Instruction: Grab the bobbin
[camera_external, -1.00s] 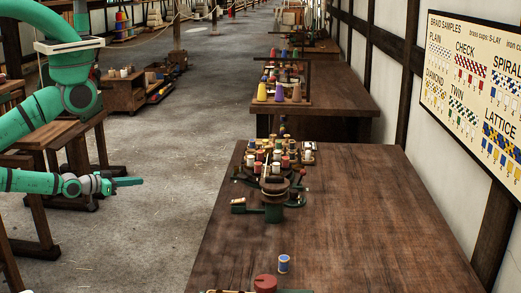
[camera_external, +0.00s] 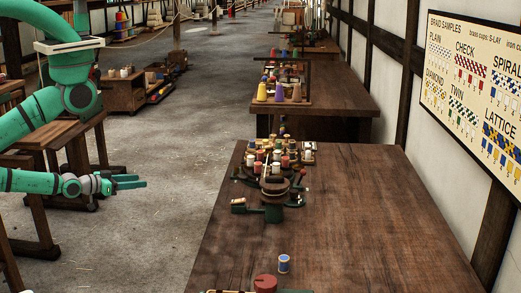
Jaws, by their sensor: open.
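A small bobbin (camera_external: 284,263) with blue thread and pale ends stands upright near the front of the brown wooden table (camera_external: 345,215). It stands alone, just behind a red round object. My gripper (camera_external: 138,181) is at the left, beyond the table's left edge and over the floor. Its two green fingers point right and are apart, with nothing between them. The bobbin is well to the right of it and nearer the camera. Several other small spools (camera_external: 275,158) stand grouped at the table's far end, so which bobbin is meant is not certain.
A red round object (camera_external: 265,283) is at the front edge of view. The table's right half is clear. A wooden stool (camera_external: 70,135) stands behind my arm.

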